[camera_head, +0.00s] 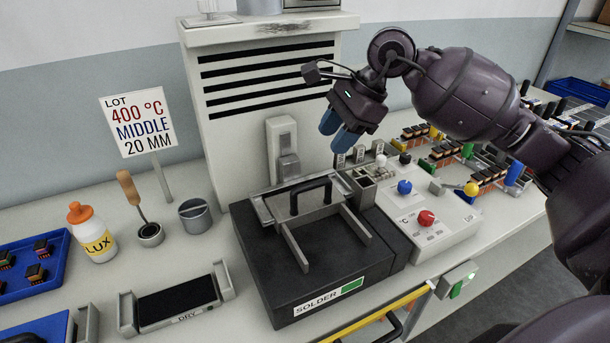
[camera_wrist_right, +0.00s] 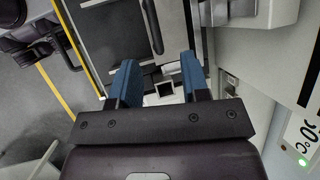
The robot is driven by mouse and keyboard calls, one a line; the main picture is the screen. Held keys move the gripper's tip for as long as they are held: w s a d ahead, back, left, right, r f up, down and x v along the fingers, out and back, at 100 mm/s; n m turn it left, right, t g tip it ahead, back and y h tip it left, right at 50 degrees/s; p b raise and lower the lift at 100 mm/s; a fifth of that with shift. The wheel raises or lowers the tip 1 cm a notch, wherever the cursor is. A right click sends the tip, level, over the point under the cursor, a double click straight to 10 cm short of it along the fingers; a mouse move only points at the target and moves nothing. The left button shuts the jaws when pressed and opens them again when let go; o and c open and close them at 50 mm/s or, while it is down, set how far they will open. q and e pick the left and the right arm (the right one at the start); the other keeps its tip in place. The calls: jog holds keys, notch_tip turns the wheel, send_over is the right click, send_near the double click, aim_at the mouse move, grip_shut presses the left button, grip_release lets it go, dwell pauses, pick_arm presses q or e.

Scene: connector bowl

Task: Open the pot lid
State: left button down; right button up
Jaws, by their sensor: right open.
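The solder pot (camera_head: 330,283) is a black box labelled SOLDER on the bench. Its grey lid (camera_head: 318,212) lies on top between light rails and carries a black arched handle (camera_head: 312,187). My right gripper (camera_head: 340,140) has blue fingertips and is open and empty, above and behind the lid, apart from the handle. In the right wrist view the open fingers (camera_wrist_right: 160,82) have a gap between them, and a dark curved bar that looks like the handle (camera_wrist_right: 152,25) shows beyond them. The inside of the pot is hidden. My left gripper is not in view.
A grey vented tower (camera_head: 265,85) stands behind the pot. A control box (camera_head: 440,235) with red, blue and yellow knobs is to its right. A DRY tray (camera_head: 178,303), a flux bottle (camera_head: 92,235) and a grey cup (camera_head: 195,216) stand to its left.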

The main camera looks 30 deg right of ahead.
aim_at(313, 183)
jog(key=shift+n, duration=0.3)
jog(key=x, duration=0.7)
jog(key=s+x, duration=0.1)
jog(key=x, duration=0.2)
jog(key=shift+d+f+b, duration=0.3)
jog(key=shift+f+b, duration=0.05)
jog(key=shift+f, duration=0.25)
grip_shut()
